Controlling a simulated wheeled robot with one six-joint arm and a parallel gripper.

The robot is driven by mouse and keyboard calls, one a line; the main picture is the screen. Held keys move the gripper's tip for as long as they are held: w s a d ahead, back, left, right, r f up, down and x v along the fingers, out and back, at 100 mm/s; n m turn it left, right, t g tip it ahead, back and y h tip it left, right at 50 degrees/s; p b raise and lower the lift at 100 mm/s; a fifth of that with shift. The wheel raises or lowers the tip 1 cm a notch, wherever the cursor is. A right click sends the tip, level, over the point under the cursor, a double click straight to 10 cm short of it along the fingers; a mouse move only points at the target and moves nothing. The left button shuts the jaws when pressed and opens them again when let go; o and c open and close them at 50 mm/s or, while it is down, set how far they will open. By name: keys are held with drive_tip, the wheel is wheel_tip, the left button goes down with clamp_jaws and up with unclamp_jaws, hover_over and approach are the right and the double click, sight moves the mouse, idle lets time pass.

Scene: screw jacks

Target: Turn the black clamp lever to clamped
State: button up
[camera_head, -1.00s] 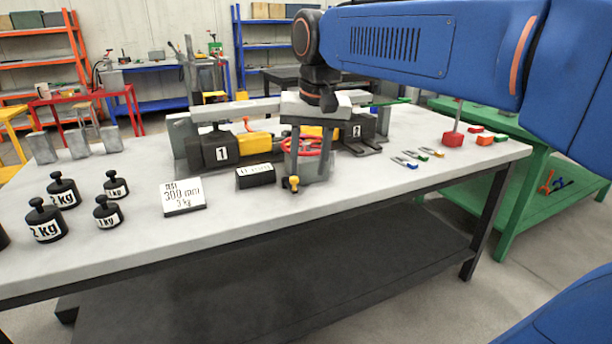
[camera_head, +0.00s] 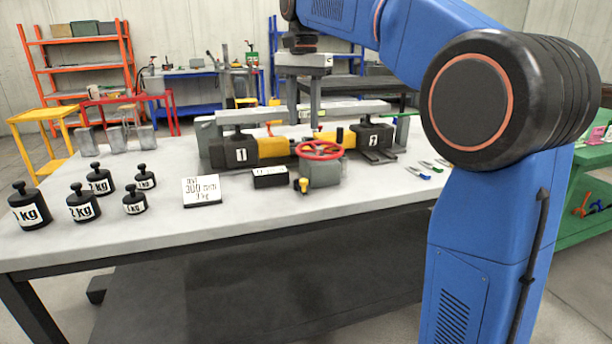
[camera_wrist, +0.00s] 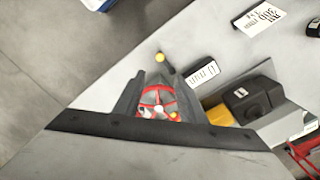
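The lever I take for the clamp lever (camera_head: 303,186) is short, with a yellow knob, on the front of a grey block under a red handwheel (camera_head: 320,150). Its black shaft is mostly hidden there. In the wrist view a black lever (camera_wrist: 166,69) with a yellow ball end sticks out beside the handwheel (camera_wrist: 157,100). Whether it is clamped I cannot tell. My gripper (camera_head: 304,108) hangs above and behind the handwheel in the head view, fingers down, apart and empty. In the wrist view its grey fingers (camera_wrist: 160,88) frame the handwheel, with a gap between them.
Black jacks with yellow parts, labelled 1 (camera_head: 240,153) and 2 (camera_head: 373,136), flank the handwheel. A label block (camera_head: 270,177), a sign (camera_head: 201,190) and several black weights (camera_head: 83,206) stand left on the grey table (camera_head: 240,232). Small coloured clips (camera_head: 418,172) lie right.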

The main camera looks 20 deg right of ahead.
sight(304, 180)
wheel_tip(304, 180, down, 16)
drive_tip(key=shift+f, duration=0.2)
idle(0.4)
drive_tip(key=shift+c, duration=0.2)
clamp_jaws()
